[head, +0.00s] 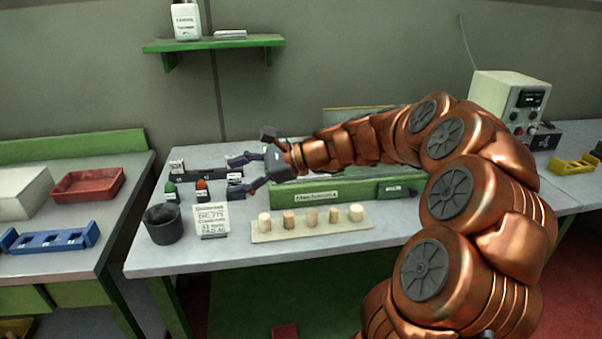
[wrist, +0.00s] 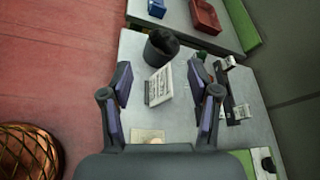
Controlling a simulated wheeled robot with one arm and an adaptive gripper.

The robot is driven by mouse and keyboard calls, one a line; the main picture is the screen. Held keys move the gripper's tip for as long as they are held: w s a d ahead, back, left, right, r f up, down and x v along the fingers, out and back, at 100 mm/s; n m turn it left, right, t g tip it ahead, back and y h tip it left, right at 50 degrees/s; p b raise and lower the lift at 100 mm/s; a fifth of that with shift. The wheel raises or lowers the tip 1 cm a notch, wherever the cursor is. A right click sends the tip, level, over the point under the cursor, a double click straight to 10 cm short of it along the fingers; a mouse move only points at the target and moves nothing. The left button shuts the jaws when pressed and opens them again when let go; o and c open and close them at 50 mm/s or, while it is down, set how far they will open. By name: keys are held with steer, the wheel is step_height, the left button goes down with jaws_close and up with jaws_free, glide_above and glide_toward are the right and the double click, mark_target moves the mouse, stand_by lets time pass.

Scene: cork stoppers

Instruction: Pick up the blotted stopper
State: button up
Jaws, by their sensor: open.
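Several pale cork stoppers (head: 312,217) stand upright in a row on a light board (head: 290,236) near the front of the workbench. The second stopper from the left (head: 288,219) looks slightly darker, but no blot can be made out on any of them at this size. In the wrist view only a bit of the board (wrist: 147,134) shows, low between the fingers. My gripper (head: 239,176) is open and empty, above the bench behind the stoppers and left of the row, pointing left. In the wrist view its fingers (wrist: 160,76) are spread wide.
A dark cup (head: 163,226) and a printed card (head: 211,219) stand left of the board. A green block (head: 325,196) lies behind the stoppers. A red tray (head: 88,184) and blue rack (head: 50,241) sit on the left table.

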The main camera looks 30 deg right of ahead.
steer(key=w+d+f+m+t+h+b, duration=0.1)
steer(key=w+d+m+t, duration=0.2)
steer(key=d, duration=0.6)
steer(key=d+m+t+h, duration=0.25)
steer(key=d+m, duration=0.25)
steer(key=d, duration=0.4)
steer(key=w+d+f+m+t+h+b, duration=0.1)
steer(key=w+d+m+t, duration=0.2)
steer(key=d, duration=0.6)
steer(key=shift+m+y, duration=0.25)
steer(key=shift+m, duration=0.15)
steer(key=f, duration=0.6)
steer(key=shift+s+f, duration=0.35)
steer(key=shift+w+a+f, duration=0.35)
steer(key=shift+w+a, duration=0.05)
steer(key=shift+w, duration=0.3)
steer(key=shift+p+x, duration=0.5)
steer(key=shift+x, duration=2.5)
steer(key=shift+d+r, duration=0.1)
steer(key=c, duration=0.9)
